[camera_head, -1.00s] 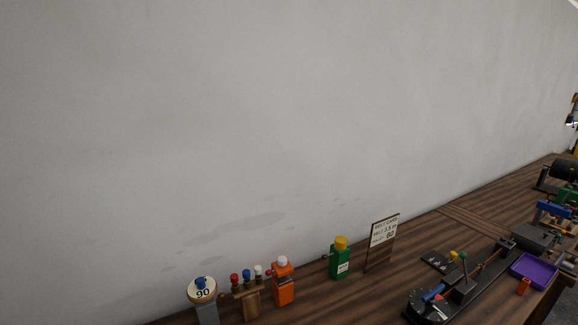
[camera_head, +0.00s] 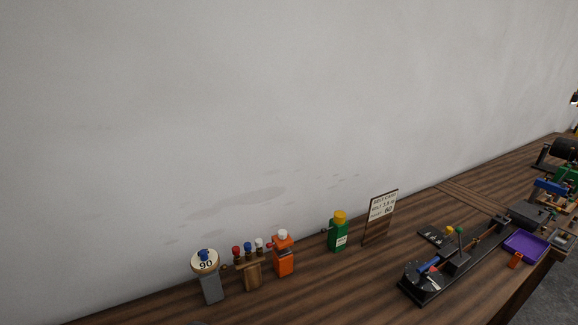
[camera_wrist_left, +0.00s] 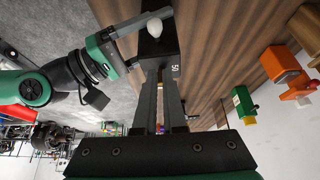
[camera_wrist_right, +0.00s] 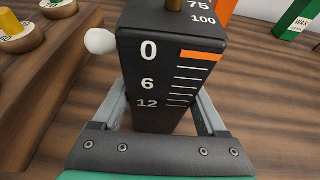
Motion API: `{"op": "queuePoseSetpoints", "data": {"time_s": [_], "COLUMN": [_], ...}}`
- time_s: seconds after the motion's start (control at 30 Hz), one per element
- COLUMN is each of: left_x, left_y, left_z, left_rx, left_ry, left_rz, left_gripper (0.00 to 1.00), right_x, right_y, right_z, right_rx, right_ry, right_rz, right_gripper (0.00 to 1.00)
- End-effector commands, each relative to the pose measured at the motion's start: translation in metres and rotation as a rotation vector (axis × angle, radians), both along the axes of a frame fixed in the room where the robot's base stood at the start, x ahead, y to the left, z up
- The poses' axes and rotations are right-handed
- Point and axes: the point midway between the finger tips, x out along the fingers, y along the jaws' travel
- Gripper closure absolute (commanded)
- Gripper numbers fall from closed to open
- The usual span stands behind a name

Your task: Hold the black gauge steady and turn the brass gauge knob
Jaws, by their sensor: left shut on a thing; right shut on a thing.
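The black gauge (camera_wrist_right: 160,60) stands close in the right wrist view, with white 0, 6 and 12 marks, an orange bar and a white ball at its side. My right gripper (camera_wrist_right: 160,115) is shut on its body. A bit of the brass gauge knob (camera_wrist_right: 173,4) shows on its top at the frame's edge. In the left wrist view the black gauge (camera_wrist_left: 160,42) is seen from above with the white ball beside it. My left gripper (camera_wrist_left: 160,68) is shut over its top; the fingers hide the knob it grips. Neither gripper shows in the head view.
In the head view a grey post with a 90 dial (camera_head: 206,262), an orange block (camera_head: 284,256), a green block (camera_head: 339,233) and a sign (camera_head: 380,216) stand along the wall. A black belt rig (camera_head: 455,268) and a purple tray (camera_head: 525,247) lie at right.

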Motion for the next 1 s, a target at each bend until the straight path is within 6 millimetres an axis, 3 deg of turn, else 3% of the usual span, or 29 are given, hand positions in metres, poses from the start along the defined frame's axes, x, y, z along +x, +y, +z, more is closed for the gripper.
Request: {"op": "queuePoseSetpoints", "data": {"time_s": [0.43,0.8,1.0], "left_x": [-0.004,-0.004,-0.004], "left_y": [0.004,0.005,0.005], "left_z": [0.003,0.051,0.061], "left_rx": [-0.005,-0.004,-0.002], "left_ry": [-0.003,-0.005,-0.002], "left_rz": [-0.007,-0.004,-0.003], "left_gripper": [1.00,1.00,1.00], "right_x": [-0.001,-0.001,0.000], "right_y": [0.003,0.001,0.001], "right_z": [0.000,0.000,0.000], "right_rx": [-0.003,-0.001,-0.001], "right_ry": [0.000,0.000,0.000], "right_rz": [0.007,0.004,0.003], "right_gripper": [1.00,1.00,1.00]}}
